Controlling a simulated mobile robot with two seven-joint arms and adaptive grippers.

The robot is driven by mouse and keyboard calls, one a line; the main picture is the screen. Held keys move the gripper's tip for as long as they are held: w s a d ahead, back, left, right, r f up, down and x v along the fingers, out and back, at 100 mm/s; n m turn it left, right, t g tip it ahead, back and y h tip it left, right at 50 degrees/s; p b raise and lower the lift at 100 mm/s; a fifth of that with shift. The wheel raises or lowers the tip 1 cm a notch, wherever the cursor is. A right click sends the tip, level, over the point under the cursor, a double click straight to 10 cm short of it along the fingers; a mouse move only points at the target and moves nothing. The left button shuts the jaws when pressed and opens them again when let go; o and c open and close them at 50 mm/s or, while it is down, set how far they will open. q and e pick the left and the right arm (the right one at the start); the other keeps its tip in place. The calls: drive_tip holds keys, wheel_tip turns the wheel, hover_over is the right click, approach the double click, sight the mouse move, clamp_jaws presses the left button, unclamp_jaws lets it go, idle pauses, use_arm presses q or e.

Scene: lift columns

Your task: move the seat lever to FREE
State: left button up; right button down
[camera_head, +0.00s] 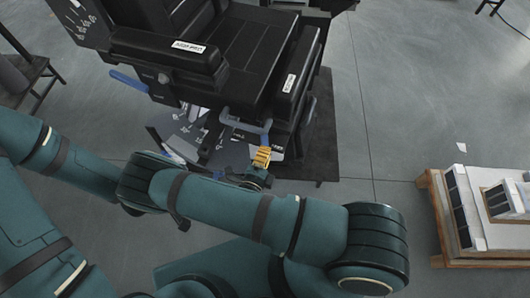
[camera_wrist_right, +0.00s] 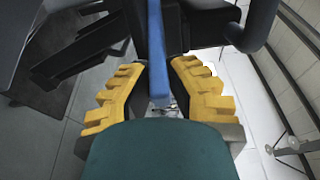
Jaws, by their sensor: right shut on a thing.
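A black seat (camera_head: 250,50) fills the top middle of the head view. A blue lever (camera_head: 245,127) sticks out from under its near edge, above a pale plate with dark markings (camera_head: 185,135) too small to read. My right gripper (camera_head: 262,156), with yellow fingers, is at the lever's right end. In the right wrist view, the gripper (camera_wrist_right: 158,95) is shut on the blue lever (camera_wrist_right: 156,45), which runs upward from between the fingers. The palm hides part of the grip. My left gripper is not in view.
Another blue handle (camera_head: 128,81) sits at the seat's left side. Black armrest-like blocks (camera_head: 165,52) flank the seat. A wooden pallet (camera_head: 437,220) with pale boxes stands at the right. Grey floor (camera_head: 400,100) between is clear.

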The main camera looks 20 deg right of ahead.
drive_tip(key=shift+r, duration=0.1)
drive_tip(key=c, duration=0.9)
unclamp_jaws()
drive_tip(key=shift+c, duration=0.2)
